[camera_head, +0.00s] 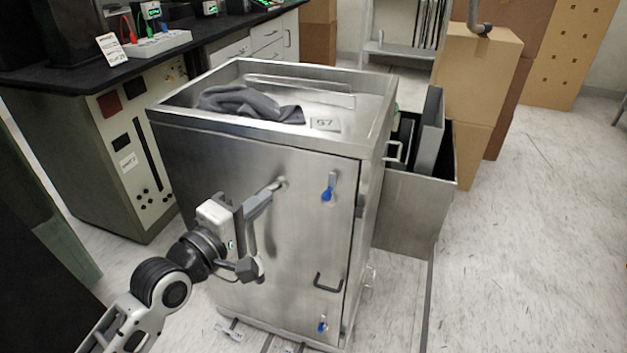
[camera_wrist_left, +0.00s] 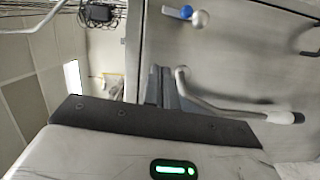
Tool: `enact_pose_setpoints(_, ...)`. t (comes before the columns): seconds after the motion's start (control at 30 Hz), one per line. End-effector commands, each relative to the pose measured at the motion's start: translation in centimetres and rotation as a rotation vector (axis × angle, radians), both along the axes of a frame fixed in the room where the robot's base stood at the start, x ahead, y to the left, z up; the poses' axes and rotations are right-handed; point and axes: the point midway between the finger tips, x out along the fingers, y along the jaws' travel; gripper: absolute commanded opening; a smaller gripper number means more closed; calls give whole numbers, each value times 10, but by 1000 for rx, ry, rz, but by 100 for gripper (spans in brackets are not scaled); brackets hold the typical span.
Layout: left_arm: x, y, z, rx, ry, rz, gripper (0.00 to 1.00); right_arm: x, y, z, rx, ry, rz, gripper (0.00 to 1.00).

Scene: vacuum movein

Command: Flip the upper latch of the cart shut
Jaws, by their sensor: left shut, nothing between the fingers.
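The cart (camera_head: 250,230) is a steel cabinet with a closed-looking front door. Its upper latch (camera_head: 328,188), metal with a blue part, is near the door's upper right; it also shows at the top edge of the wrist view (camera_wrist_left: 186,13). My left gripper (camera_head: 277,185) is shut and empty, just in front of the door, left of the latch and at about its height. A visible gap separates gripper and latch. In the wrist view, the shut fingers (camera_wrist_left: 160,86) are beside a curved metal bar (camera_wrist_left: 225,108) with a pale end. My right gripper is not in view.
A lower blue latch (camera_head: 322,324) and a dark door handle (camera_head: 328,283) are below on the door. A grey cloth (camera_head: 250,103) lies on the cart top. A metal bin (camera_head: 415,205) stands right of the cart, a black-topped bench (camera_head: 75,75) left. Floor at right is clear.

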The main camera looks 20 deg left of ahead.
Motion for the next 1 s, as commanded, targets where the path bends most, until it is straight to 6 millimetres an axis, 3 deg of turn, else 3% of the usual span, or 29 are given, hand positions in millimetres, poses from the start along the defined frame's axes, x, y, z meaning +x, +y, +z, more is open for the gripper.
enact_pose_setpoints(0.17, 23, -7, 1, -2, -4, 0, 0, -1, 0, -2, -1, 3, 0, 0)
enact_pose_setpoints(0.53, 97, -29, -2, -1, -2, -1, 0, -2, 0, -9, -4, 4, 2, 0)
enact_pose_setpoints(0.73, 92, -58, -5, -3, 1, -3, 0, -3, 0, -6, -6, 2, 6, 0)
enact_pose_setpoints(1.0, 91, -67, -6, 1, 1, -1, 0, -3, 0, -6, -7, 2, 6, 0)
